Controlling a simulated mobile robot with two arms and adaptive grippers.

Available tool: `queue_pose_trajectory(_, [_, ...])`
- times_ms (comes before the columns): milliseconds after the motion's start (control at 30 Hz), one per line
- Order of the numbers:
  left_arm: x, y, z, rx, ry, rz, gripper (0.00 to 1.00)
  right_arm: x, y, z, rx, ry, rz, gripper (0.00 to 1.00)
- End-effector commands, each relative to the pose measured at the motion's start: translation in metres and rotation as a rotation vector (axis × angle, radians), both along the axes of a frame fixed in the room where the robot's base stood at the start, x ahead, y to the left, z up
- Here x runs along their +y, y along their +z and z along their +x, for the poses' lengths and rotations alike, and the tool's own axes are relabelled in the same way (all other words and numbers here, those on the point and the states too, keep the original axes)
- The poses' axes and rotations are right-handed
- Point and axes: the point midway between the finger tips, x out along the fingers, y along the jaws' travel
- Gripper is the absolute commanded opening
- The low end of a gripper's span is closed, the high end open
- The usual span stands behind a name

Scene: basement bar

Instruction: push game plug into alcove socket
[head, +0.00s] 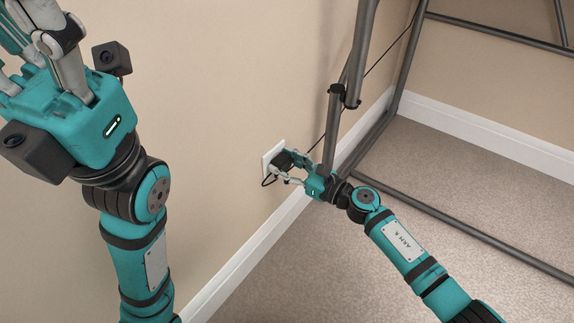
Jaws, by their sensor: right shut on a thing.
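The white socket plate (266,170) is on the beige wall, just above the baseboard. My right gripper (285,167) is at the plate, shut on the black game plug (283,158). The plug is at the front of the plate and partly hidden by the fingers. I cannot tell whether its prongs are in the socket. A loop of black cord hangs below the plug. My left gripper (32,50) is raised at the upper left, far from the socket; its fingers are cut off by the picture's edge.
A dark metal tube frame (386,122) stands close to the right of the socket. One upright passes very near my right gripper. The black cord (380,58) runs up past the frame. Carpet (290,270) is clear in front of the baseboard.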

Motion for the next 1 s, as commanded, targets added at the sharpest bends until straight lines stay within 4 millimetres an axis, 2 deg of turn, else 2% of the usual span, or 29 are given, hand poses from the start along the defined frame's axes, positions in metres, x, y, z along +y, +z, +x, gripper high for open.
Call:
queue_pose_trajectory(33, [0.000, 0.000, -0.001, -0.002, 0.000, -0.001, 0.40, 0.001, 0.000, 0.001, -0.001, 0.000, 0.001, 0.18])
queue_pose_trajectory(67, [0.000, 0.001, -0.001, -0.003, 0.000, -0.001, 0.40, 0.001, 0.000, 0.001, -0.001, 0.000, 0.001, 0.49])
queue_pose_trajectory(267, [0.001, 0.001, -0.002, -0.005, -0.003, -0.006, 0.40, 0.001, 0.000, 0.001, 0.000, 0.000, 0.000, 0.74])
queue_pose_trajectory(533, [0.001, 0.002, -0.002, -0.011, -0.001, -0.004, 0.40, -0.001, -0.001, 0.000, 0.001, -0.001, -0.001, 0.74])
queue_pose_trajectory(633, [0.001, 0.002, -0.002, -0.009, -0.001, -0.004, 0.40, -0.007, -0.002, -0.004, 0.002, -0.002, -0.002, 0.74])
queue_pose_trajectory(767, [0.001, 0.001, -0.002, -0.008, -0.001, -0.003, 0.40, -0.024, -0.002, -0.017, 0.001, -0.001, -0.004, 0.74])
queue_pose_trajectory(1000, [0.001, 0.001, -0.002, -0.007, -0.001, -0.003, 0.40, -0.066, -0.002, -0.048, 0.003, -0.001, -0.003, 0.74])
